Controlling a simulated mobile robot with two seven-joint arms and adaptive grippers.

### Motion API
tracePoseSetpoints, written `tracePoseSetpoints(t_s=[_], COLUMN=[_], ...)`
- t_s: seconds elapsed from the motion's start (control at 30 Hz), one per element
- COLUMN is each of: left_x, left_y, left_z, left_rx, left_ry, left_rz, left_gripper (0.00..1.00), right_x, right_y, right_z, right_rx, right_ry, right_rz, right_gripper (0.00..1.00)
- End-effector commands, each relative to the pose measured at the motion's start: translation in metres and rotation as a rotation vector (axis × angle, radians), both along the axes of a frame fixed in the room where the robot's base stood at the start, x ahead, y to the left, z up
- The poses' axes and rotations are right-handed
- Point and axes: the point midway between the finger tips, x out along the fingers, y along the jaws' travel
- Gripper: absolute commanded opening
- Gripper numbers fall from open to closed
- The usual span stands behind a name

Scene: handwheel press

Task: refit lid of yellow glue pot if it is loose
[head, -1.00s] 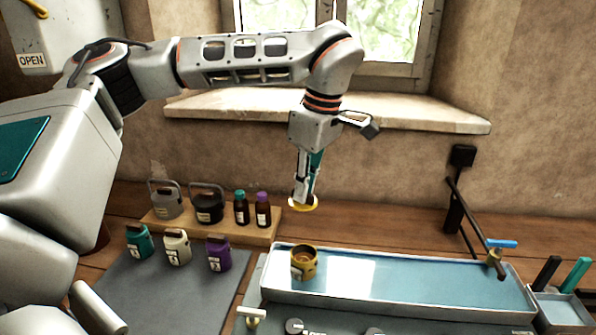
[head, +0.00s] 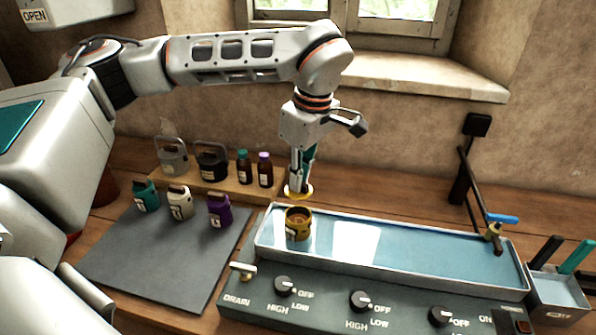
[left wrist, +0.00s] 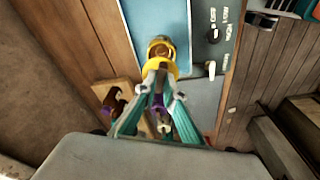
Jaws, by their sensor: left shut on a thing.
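The yellow glue pot (head: 298,224) stands upright in the left end of the shallow blue water tray (head: 395,243), its top open and brown inside. My left gripper (head: 298,187) is shut on the yellow lid (head: 300,194), a flat disc held a little above the pot and apart from it in the head view. In the left wrist view the lid (left wrist: 158,68) lies between the fingertips, and the pot (left wrist: 160,48) shows just beyond it, partly hidden by the lid. My right gripper is not in view.
Teal, cream and purple pots (head: 219,209) stand on a grey mat (head: 160,255) at left. A tap (head: 495,228) stands at the tray's right end; knobs line the front panel.

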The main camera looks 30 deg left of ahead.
Motion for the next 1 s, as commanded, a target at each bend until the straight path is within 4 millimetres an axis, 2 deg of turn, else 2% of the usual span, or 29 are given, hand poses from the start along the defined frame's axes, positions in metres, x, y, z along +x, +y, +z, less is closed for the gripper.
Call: tracePoseSetpoints(t_s=[0.6,1.0], left_x=[0.0,0.0], left_y=[0.0,0.0], left_z=[-0.052,-0.06], left_rx=[0.0,0.0], left_ry=[0.001,0.001], left_rz=[0.001,0.001], left_gripper=[0.0,0.0], right_x=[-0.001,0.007], right_y=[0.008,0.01], right_z=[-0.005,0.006], right_rx=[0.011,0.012], right_ry=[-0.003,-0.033], right_rz=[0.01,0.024], right_gripper=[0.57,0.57])
